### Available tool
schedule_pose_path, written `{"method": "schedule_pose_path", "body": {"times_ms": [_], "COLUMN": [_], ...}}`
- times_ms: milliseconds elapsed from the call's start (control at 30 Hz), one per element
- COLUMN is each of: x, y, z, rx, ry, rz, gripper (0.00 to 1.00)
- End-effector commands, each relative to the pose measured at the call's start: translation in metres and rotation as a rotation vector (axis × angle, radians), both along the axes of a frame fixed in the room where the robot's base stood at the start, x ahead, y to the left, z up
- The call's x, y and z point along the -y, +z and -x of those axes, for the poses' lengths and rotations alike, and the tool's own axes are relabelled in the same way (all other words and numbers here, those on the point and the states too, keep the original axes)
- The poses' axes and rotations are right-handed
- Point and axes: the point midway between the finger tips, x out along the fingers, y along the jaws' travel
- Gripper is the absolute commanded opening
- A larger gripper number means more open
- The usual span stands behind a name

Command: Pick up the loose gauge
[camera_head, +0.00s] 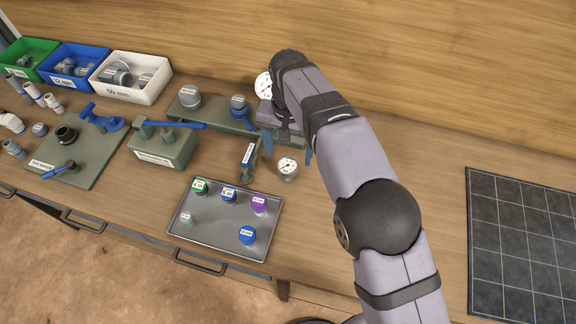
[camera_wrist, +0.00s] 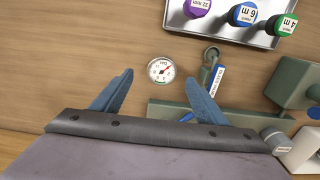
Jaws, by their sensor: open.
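The loose gauge (camera_head: 287,168) has a round white dial with a red needle and stands on the bench just right of the tray's back corner. In the wrist view the gauge (camera_wrist: 160,70) lies ahead of my fingertips, between their lines and apart from both. My gripper (camera_wrist: 163,85) is open and empty, with two blue fingers spread wide. In the head view my gripper (camera_head: 288,147) is above the bench behind the gauge, partly hidden by my arm. A second white dial (camera_head: 264,85) shows farther back, partly hidden by my arm.
A grey tray (camera_head: 218,249) with several colour-capped parts is in front of the gauge. A small green fitting with a blue handle (camera_head: 248,157) stands close to its left. A green manifold (camera_head: 215,121) lies behind. Bench to the gauge's right is clear, apart from my arm overhead.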

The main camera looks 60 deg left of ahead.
Motion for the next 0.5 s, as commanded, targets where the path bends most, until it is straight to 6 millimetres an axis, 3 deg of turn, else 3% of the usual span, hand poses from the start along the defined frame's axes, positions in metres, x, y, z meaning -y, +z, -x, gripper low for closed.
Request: {"method": "schedule_pose_path", "body": {"times_ms": [500], "x": [-0.001], "y": [-0.029], "z": [0.001], "rx": [-0.001], "ry": [0.0], "rz": [0.005], "gripper": [0.67]}}
